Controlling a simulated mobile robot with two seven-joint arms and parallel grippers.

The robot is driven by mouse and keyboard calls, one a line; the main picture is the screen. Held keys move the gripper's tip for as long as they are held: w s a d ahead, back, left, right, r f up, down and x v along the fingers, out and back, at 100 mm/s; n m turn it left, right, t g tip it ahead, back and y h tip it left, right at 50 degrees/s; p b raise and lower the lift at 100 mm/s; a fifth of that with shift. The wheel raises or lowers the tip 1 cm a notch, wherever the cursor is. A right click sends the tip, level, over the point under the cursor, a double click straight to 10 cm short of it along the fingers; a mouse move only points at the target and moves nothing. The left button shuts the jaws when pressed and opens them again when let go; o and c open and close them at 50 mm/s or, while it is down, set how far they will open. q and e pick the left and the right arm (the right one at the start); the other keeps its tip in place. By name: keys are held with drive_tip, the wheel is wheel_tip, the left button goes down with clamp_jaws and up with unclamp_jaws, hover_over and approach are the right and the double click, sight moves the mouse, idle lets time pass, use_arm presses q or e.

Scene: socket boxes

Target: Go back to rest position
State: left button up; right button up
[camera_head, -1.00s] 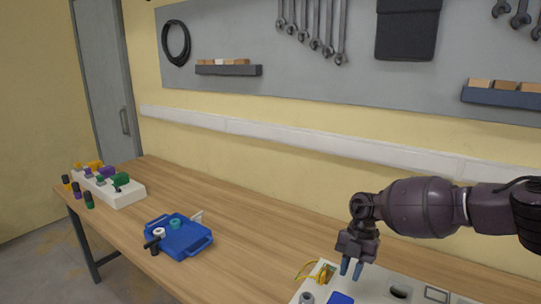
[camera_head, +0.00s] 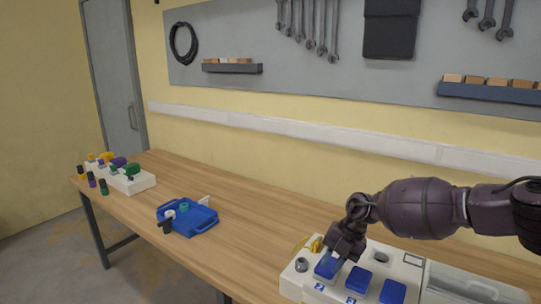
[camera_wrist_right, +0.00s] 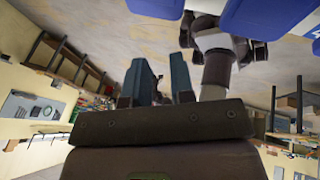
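My right gripper (camera_head: 334,258) is at the near right of the bench, just above a white socket box board (camera_head: 292,280). In the head view its fingertips overlap the leftmost blue cover (camera_head: 325,268), and I cannot tell whether they touch it. The right wrist view shows its two blue-grey fingers (camera_wrist_right: 158,82) apart with nothing between them. My left gripper is not in view.
Two more blue covers (camera_head: 359,279) (camera_head: 392,291) sit on the board, with a grey knob (camera_head: 301,265) and a yellow part (camera_head: 312,243). The wooden bench (camera_head: 250,239) is clear between tray and board.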

drive_tip(key=s+a+r+m+t+y, duration=0.2)
drive_tip(key=a+r+t+y, duration=0.35)
drive_tip(key=a, duration=0.55)
drive_tip(key=s+a+r+m+t+y, duration=0.2)
drive_tip(key=a+r+t+y, duration=0.35)
drive_tip(key=a, duration=0.55)
drive_tip(key=s+d+f+m+t+h, duration=0.25)
drive_tip(key=d+f+m+h, duration=0.2)
drive_tip(key=d+m, duration=0.3)
drive_tip(key=s+d+f+m+t+h+b, duration=0.1)
drive_tip(key=s+d+f+m+t+h, duration=0.2)
drive_tip(key=d+f+m, duration=0.4)
drive_tip(key=s+d+f+m+t+h, duration=0.1)
drive_tip(key=s+d+f+m+h, duration=0.35)
drive_tip(key=d+m, duration=0.35)
drive_tip(key=s+d+f+m+g+h, duration=0.2)
drive_tip(key=s+d+f, duration=0.3)
drive_tip(key=s+f, duration=0.2)
drive_tip(key=s+d+f+m+g+h, duration=0.2)
drive_tip(key=s+d+f, duration=0.4)
drive_tip(key=s, duration=0.6)
wheel_tip(320, 180, down, 2)
drive_tip(key=shift+s+d+f, duration=0.1)
drive_tip(key=shift+s+d, duration=0.05)
drive_tip(key=shift+d, duration=0.1)
